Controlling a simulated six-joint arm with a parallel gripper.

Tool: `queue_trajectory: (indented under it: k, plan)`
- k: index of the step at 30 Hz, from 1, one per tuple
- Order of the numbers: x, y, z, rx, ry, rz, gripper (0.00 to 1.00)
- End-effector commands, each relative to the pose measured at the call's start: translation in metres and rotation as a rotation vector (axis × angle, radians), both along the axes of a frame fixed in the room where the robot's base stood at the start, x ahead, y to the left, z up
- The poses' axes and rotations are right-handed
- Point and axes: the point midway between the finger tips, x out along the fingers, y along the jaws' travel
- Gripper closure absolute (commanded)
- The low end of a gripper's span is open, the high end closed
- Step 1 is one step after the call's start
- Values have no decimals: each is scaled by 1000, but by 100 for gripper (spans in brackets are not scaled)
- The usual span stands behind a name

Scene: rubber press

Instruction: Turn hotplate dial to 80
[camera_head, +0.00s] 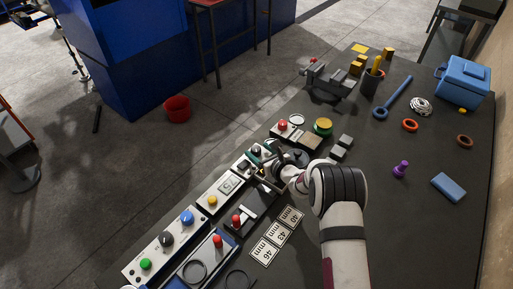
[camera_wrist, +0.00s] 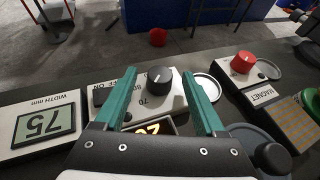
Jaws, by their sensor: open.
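My gripper (camera_wrist: 157,75) is open. Its two green fingers stand on either side of the dial in the wrist view, with gaps and no visible contact. How deep the fingertips reach is unclear. In the head view my gripper (camera_head: 263,158) is over the row of control boxes, near the dark dial (camera_head: 256,150), and hides part of the hotplate.
Left of the hotplate is a width display (camera_wrist: 46,122) reading 75. Right of it is a magnet box (camera_wrist: 240,72) with a red knob. A round grey part (camera_wrist: 255,140) lies close by the right finger. The bench's right side has free room between scattered items.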

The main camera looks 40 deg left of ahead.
Motion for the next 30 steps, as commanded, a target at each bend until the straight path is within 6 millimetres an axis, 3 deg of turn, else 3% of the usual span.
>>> queue_trajectory:
  k: [6,15,27,30]
  plan:
    - [8,19,-9,0,-1,0,28]
    - [9,22,-9,1,-1,0,30]
    - [9,21,-9,1,-1,0,100]
    - [9,21,-9,1,-1,0,100]
